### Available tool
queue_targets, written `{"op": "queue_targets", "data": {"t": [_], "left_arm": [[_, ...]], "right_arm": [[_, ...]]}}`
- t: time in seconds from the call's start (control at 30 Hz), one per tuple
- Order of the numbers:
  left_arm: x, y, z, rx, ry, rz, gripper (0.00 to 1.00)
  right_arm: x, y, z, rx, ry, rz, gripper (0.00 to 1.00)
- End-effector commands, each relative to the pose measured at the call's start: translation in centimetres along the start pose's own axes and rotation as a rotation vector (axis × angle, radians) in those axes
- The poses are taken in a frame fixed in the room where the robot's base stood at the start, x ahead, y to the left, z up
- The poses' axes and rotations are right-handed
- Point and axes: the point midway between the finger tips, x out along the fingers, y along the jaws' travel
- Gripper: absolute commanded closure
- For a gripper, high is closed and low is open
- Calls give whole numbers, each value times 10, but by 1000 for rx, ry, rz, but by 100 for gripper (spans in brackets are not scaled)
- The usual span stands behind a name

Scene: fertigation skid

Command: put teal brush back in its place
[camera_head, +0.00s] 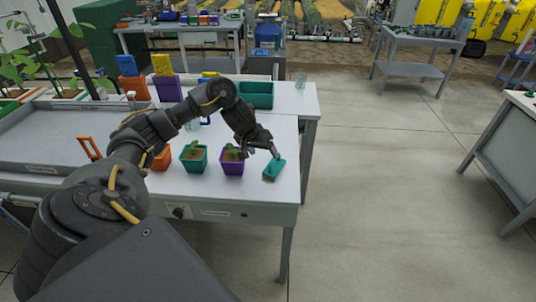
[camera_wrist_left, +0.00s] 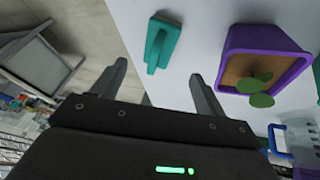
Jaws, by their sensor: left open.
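The teal brush (camera_head: 274,169) lies on the white bench top near its right front corner, to the right of a purple pot. In the left wrist view the brush (camera_wrist_left: 160,44) lies beyond my fingertips, between their two lines. My left gripper (camera_head: 262,149) is just above and behind the brush in the head view. Its two fingers (camera_wrist_left: 158,72) are spread apart with nothing between them. The brush is apart from the fingers in the wrist view. I cannot tell which spot is the brush's place. My right gripper is not in view.
The purple pot (camera_head: 232,163) with a seedling stands close left of the gripper; it also shows in the wrist view (camera_wrist_left: 262,45). A teal pot (camera_head: 194,158) and an orange one (camera_head: 161,159) stand further left. A teal tray (camera_head: 256,102) sits at the back. Open floor lies right.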

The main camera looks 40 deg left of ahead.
Motion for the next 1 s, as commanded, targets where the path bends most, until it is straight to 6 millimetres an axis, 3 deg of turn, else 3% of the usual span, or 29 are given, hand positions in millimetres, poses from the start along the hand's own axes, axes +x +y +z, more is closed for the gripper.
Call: {"op": "queue_targets", "data": {"t": [0.2,0.67,0.77,0.9,1.0], "left_arm": [[-20,0,0,1,0,0,27],[-16,7,3,18,-4,17,27],[3,38,15,102,-8,97,27],[40,118,50,300,26,315,27],[56,177,77,424,97,480,27]], "right_arm": [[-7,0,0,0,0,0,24],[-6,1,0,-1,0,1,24],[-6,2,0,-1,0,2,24],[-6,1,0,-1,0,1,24],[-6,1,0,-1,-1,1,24]]}}
